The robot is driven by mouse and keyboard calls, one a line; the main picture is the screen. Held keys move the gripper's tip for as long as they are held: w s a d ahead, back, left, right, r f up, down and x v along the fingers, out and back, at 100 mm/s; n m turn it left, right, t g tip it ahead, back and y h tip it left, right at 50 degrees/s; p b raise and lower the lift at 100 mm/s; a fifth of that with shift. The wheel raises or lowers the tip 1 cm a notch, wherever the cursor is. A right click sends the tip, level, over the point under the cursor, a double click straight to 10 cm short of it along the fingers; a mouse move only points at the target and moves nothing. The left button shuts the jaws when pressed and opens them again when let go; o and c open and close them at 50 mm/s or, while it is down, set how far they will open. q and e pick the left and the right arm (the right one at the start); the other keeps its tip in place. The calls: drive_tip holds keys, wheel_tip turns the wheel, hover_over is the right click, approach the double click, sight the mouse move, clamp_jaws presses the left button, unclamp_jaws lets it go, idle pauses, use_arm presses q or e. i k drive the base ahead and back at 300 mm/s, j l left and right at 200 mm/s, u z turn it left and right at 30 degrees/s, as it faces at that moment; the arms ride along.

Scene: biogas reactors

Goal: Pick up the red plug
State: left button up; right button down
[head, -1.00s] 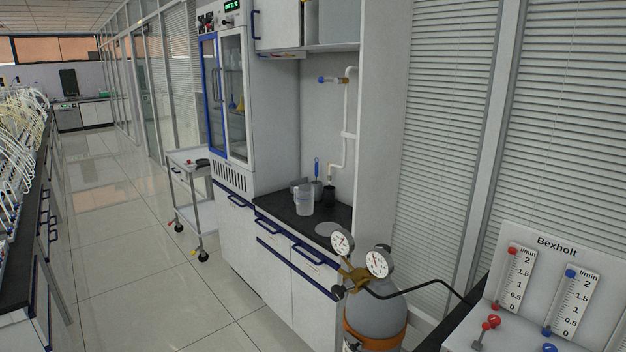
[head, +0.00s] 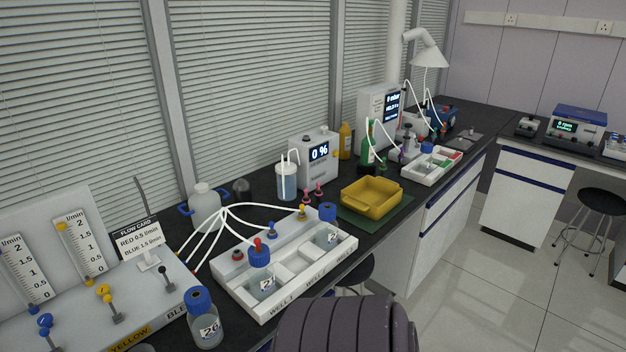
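A white tray (head: 346,247) with labelled wells stands on the dark bench in the head view. A bottle (head: 263,284) with a blue cap sits in its left well, and a small red plug-like piece (head: 257,244) stands upright on that cap. Another small red piece (head: 237,256) sits on the tray's back strip, left of a blue piece (head: 271,229) and a yellow piece (head: 302,212). I cannot tell for sure which red piece is the plug. Neither gripper shows. A dark rounded part of mine is at the bottom edge.
A bottle (head: 206,324) stands in front of the flow panel (head: 60,325) at the left. White tubes arch behind the tray. A yellow bin (head: 371,195), a wash bottle (head: 287,183) and a "0 %" instrument (head: 318,168) stand to the right. A stool is below the bench.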

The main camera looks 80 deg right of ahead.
sight(257, 241)
drive_tip(key=z, duration=2.1)
drive_tip(key=u, duration=0.6)
drive_tip(key=l+u, duration=0.25)
drive_tip(key=u, duration=0.2)
drive_tip(key=l+u, duration=0.3)
drive_tip(key=u, duration=0.15)
drive_tip(key=l+u, duration=0.55)
drive_tip(key=u, duration=0.3)
drive_tip(key=k+l+u, duration=0.15)
drive_tip(key=u, duration=0.3)
